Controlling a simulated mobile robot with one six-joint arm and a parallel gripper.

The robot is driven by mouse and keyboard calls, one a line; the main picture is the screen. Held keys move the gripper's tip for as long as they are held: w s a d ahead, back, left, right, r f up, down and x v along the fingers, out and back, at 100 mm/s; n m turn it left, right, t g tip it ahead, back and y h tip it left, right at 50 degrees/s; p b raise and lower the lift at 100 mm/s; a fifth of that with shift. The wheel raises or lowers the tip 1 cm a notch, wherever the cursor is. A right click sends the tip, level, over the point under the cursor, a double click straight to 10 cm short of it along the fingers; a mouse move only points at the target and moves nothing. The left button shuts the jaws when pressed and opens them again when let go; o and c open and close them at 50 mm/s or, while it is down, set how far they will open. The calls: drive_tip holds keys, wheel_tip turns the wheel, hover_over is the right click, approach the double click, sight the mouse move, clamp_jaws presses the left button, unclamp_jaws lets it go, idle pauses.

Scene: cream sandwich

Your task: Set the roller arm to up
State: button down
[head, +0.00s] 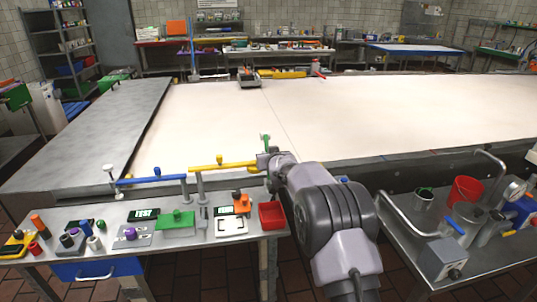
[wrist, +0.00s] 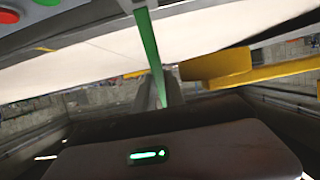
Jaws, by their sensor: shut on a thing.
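Several coloured bars stand along the front edge of the big cream worktop; no label tells which one is the roller arm. A green bar (head: 265,142) sticks up beside my gripper (head: 264,159). In the wrist view the green bar (wrist: 149,45) runs down between the fingers of my gripper (wrist: 162,92), which is shut on it. A yellow bar (head: 232,165) lies roughly level just left of the gripper and shows close on the right in the wrist view (wrist: 218,68). A blue bar (head: 150,180) lies level farther left. My arm hides the green bar's lower end.
A bench below holds a green block (head: 177,220), a red bin (head: 271,216) and several small parts. On the right, a metal cart carries a red bucket (head: 465,190) and a curved rail (head: 404,218). The cream worktop (head: 330,115) is mostly clear.

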drive_tip(key=shift+r, duration=0.15)
drive_tip(key=c, duration=1.4)
unclamp_jaws()
drive_tip(key=shift+s+d, duration=0.15)
drive_tip(key=p+v, duration=0.2)
drive_tip(key=v, duration=1.5)
drive_tip(key=shift+s, duration=0.15)
